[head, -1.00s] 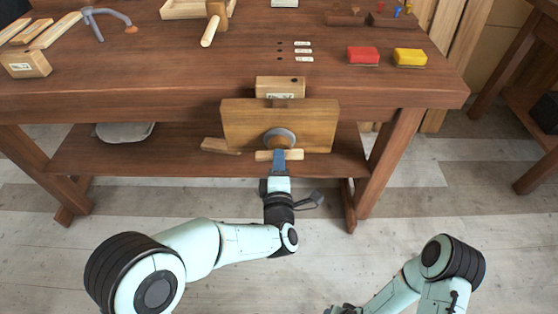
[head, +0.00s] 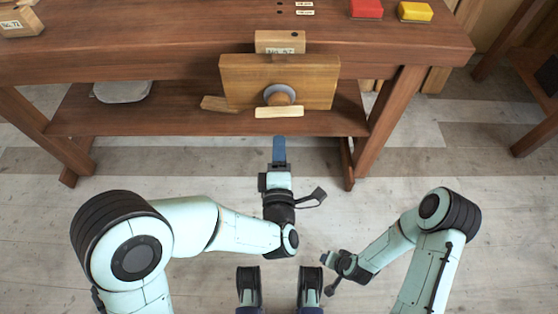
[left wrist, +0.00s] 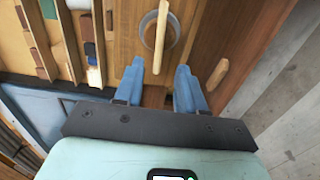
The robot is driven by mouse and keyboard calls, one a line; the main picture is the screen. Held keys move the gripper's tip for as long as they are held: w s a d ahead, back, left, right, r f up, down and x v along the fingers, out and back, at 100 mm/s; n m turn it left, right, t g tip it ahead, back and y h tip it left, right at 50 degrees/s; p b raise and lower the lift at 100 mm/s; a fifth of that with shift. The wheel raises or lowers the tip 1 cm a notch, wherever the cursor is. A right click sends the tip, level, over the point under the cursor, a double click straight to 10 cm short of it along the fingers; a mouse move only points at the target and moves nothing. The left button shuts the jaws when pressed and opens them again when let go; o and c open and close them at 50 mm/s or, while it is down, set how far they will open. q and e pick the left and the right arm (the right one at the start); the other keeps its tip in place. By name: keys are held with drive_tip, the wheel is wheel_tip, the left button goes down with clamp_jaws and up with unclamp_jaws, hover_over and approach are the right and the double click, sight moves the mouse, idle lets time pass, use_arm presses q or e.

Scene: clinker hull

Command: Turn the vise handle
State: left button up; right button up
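The vise on the front of the workbench has a broad wooden jaw (head: 235,88) with a round grey collar (head: 270,91). Its handle (head: 279,112) is a pale wooden bar, lying almost level in the head view. In the left wrist view the handle (left wrist: 160,38) runs up and down across the collar. My left gripper (head: 279,142) is in front of the handle and apart from it. Its blue fingers (left wrist: 159,70) are spread with nothing between them. My right gripper (head: 335,265) hangs low on the right, away from the vise; its fingers are too small to read.
The bench top (head: 150,45) carries a red block (head: 367,9) and a yellow block (head: 415,12) at the back right. A lower shelf (head: 180,122) holds a grey tray (head: 122,92). The floor (head: 420,150) in front is clear.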

use_arm(q)
drive_tip(key=s, duration=0.3)
drive_tip(key=shift+s, duration=0.3)
use_arm(e)
drive_tip(key=shift+w+r, duration=0.2)
drive_tip(key=shift+w, duration=0.05)
